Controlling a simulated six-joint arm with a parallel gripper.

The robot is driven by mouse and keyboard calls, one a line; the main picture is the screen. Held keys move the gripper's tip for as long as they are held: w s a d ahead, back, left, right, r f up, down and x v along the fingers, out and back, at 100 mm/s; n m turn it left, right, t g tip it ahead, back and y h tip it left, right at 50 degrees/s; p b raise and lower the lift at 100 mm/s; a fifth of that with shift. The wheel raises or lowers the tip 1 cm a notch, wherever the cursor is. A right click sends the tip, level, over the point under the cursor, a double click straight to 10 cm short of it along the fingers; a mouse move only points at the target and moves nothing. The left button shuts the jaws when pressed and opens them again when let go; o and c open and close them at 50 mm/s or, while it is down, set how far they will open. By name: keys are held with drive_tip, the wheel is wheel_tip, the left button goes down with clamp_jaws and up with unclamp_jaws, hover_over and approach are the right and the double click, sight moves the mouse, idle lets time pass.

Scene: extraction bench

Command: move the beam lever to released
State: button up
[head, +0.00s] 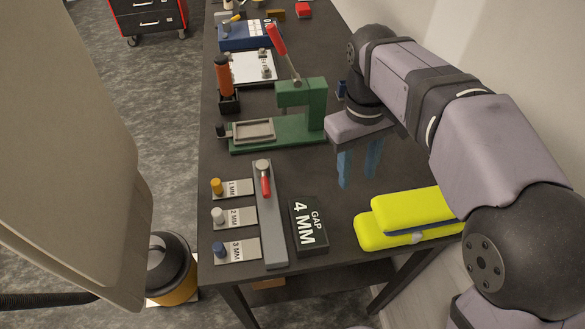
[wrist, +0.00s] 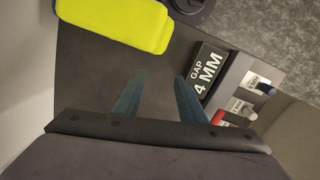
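A long grey beam (head: 270,230) lies on the bench, running front to back. A short lever with a red handle (head: 266,186) sits at its far end, lying along the beam with the handle toward the near side. In the wrist view the red handle (wrist: 218,117) shows partly at the right, beside my finger. My gripper (head: 359,166) hangs above the bench to the right of the beam, behind the yellow object. Its two blue fingers are apart with nothing between them, as the wrist view also shows (wrist: 158,97).
A black "GAP 4 MM" block (head: 308,228) stands right of the beam. Tagged knobs (head: 219,216) sit left of it. A green press (head: 300,125) with its own raised red lever (head: 277,40) stands behind. A yellow object (head: 385,232) lies front right. Bare bench lies under my gripper.

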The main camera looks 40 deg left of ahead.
sight(267, 188)
drive_tip(key=s+a+m+g+y+p, duration=0.15)
drive_tip(key=s+a, duration=0.25)
drive_tip(key=a, duration=0.4)
drive_tip(key=s+a+m+y+p, duration=0.1)
drive_tip(key=s+a+p, duration=0.25)
drive_tip(key=a, duration=0.35)
drive_tip(key=shift+s+a+f+p, duration=0.2)
drive_tip(key=shift+f+p, duration=0.15)
drive_tip(key=shift+f, duration=0.95)
drive_tip(key=shift+s+a+f+p, duration=0.2)
drive_tip(key=shift+f+p, duration=0.15)
drive_tip(key=shift+f, duration=1)
drive_tip(key=shift+s+a+f+p, duration=0.1)
drive_tip(key=shift+a+f+p, duration=0.2)
drive_tip(key=shift+f, duration=1)
drive_tip(key=shift+d, duration=0.1)
drive_tip(key=shift+c, duration=0.2)
clamp_jaws()
